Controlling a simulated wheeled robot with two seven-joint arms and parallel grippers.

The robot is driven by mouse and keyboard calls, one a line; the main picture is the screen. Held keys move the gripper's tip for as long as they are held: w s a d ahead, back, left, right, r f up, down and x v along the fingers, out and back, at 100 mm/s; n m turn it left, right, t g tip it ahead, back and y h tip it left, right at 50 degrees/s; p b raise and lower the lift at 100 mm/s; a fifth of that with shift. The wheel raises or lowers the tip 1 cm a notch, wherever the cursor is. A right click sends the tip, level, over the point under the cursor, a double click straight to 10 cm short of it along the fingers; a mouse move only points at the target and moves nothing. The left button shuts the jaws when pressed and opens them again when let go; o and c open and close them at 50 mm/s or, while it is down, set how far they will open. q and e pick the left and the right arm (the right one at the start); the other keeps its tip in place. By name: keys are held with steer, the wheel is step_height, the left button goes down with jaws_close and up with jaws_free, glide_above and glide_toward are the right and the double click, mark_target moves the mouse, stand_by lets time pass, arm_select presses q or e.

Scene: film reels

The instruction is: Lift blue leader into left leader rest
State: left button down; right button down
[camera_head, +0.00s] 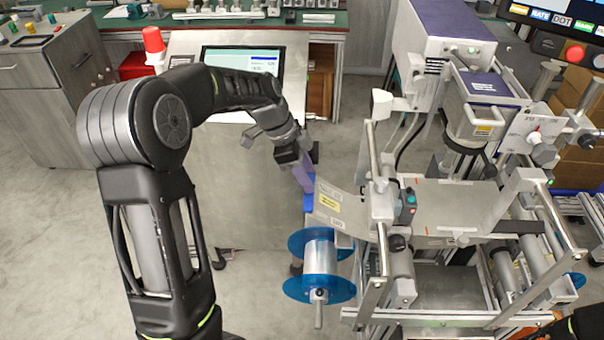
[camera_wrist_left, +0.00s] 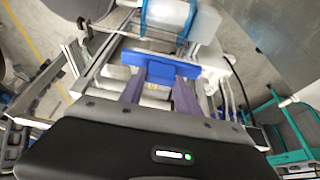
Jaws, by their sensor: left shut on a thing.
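My left gripper (camera_head: 302,180) reaches down at the left side of the grey machine, its purple fingers pointing at the floor. It is shut on the blue leader (camera_head: 309,202), a small blue piece at the fingertips, partly hidden by a metal plate. In the left wrist view the blue leader (camera_wrist_left: 160,64) is a wide blue bar across the ends of both fingers (camera_wrist_left: 158,84). A slanted metal plate (camera_head: 343,208) with a yellow label is just right of the leader; I cannot tell whether it is the left leader rest. My right gripper is not in view.
A reel with blue flanges (camera_head: 321,263) hangs on the machine's lower left, below the leader. The machine's rollers and posts (camera_head: 374,155) crowd the right side. A grey console with a screen (camera_head: 241,60) stands behind my arm.

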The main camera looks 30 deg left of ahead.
arm_select(q)
steer(key=shift+w+d+f, duration=0.1)
steer(key=shift+d, duration=0.05)
stand_by(0.3)
